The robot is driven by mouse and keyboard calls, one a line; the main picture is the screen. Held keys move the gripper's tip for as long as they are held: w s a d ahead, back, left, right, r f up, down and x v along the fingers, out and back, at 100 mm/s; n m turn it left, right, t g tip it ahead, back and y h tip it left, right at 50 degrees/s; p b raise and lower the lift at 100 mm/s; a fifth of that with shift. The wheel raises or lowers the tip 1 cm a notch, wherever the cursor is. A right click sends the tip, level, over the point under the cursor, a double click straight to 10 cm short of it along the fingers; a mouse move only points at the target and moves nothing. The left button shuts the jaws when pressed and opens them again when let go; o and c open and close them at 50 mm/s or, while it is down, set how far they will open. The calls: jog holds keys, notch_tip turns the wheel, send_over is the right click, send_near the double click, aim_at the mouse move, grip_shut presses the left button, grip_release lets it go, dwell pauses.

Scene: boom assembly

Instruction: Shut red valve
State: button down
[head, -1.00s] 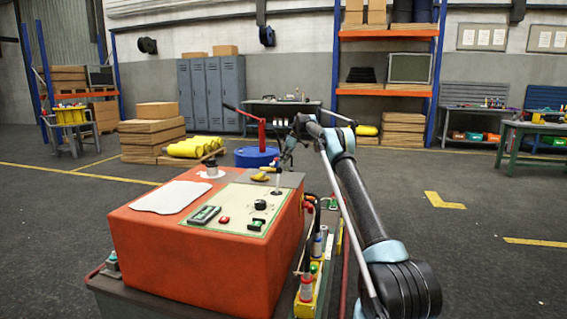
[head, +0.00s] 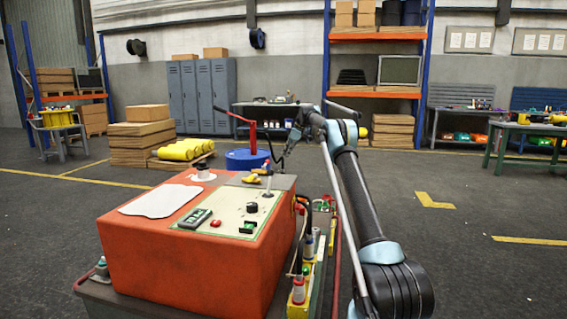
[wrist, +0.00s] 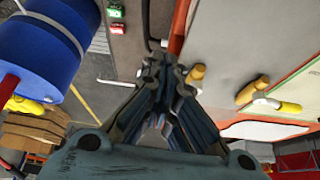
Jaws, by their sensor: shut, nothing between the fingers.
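I cannot make out a red valve for certain. A small red part (head: 299,204) shows at the right side of the orange console (head: 180,262), too small to identify. In the wrist view a red bar (wrist: 179,27) runs up beyond the fingertips; I cannot tell if it belongs to a valve. My gripper (head: 281,162) hangs beyond the console's far right corner. In the wrist view my gripper (wrist: 160,62) is shut and empty, its tips beside the nearer yellow handle (wrist: 195,75).
A blue barrel (head: 247,160) with a red-handled pump (head: 253,132) stands behind the console. Hoses and yellow fittings (head: 300,292) line the console's right side. Yellow cylinders (head: 183,150) lie behind on the left. The floor to the right is open.

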jog(key=shift+v, duration=1.45)
